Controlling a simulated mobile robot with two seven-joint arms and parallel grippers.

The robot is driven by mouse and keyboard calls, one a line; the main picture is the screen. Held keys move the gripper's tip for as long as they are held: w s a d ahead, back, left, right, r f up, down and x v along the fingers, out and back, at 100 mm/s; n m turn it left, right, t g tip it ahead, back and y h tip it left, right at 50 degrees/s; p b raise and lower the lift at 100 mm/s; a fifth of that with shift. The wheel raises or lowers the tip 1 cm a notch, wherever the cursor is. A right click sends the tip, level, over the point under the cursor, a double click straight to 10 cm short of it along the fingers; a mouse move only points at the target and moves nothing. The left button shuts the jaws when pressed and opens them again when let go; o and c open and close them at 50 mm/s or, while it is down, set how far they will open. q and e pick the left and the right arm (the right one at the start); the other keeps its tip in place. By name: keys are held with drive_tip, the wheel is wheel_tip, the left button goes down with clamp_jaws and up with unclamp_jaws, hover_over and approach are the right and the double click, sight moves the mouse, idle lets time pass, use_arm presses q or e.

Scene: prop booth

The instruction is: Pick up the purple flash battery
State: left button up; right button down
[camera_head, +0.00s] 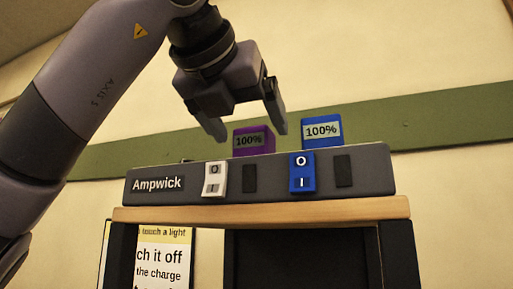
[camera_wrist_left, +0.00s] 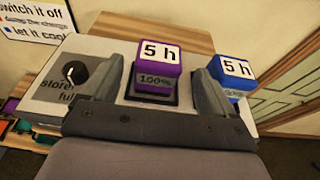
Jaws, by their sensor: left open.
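The purple flash battery (camera_head: 254,141) stands upright on top of the dark Ampwick charger (camera_head: 372,182) and its front face reads 100%. In the left wrist view the purple battery (camera_wrist_left: 154,62) shows "5 h" on its top. My left gripper (camera_head: 249,135) is open, pointing down above the charger at the purple battery. The battery's lower part is hidden behind the charger's front in the head view. My right gripper is in neither view.
A blue battery (camera_head: 322,130) stands close to the right of the purple one. The charger's front has a white switch (camera_head: 214,179) and a blue switch (camera_head: 302,172). It rests on a wooden top (camera_head: 270,212). A dial (camera_wrist_left: 74,73) is left of the fingers.

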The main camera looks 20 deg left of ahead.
sight(249, 128)
use_arm(q)
drive_tip(key=p+x, duration=0.1)
drive_tip(key=x, duration=0.3)
drive_tip(key=shift+w+a, duration=0.15)
drive_tip(key=shift+w, duration=0.1)
drive_tip(key=c, duration=1.4)
drive_tip(key=shift+c, duration=0.2)
drive_tip(key=shift+r, duration=0.15)
drive_tip(key=shift+r, duration=4.75)
drive_tip(key=shift+r, duration=0.1)
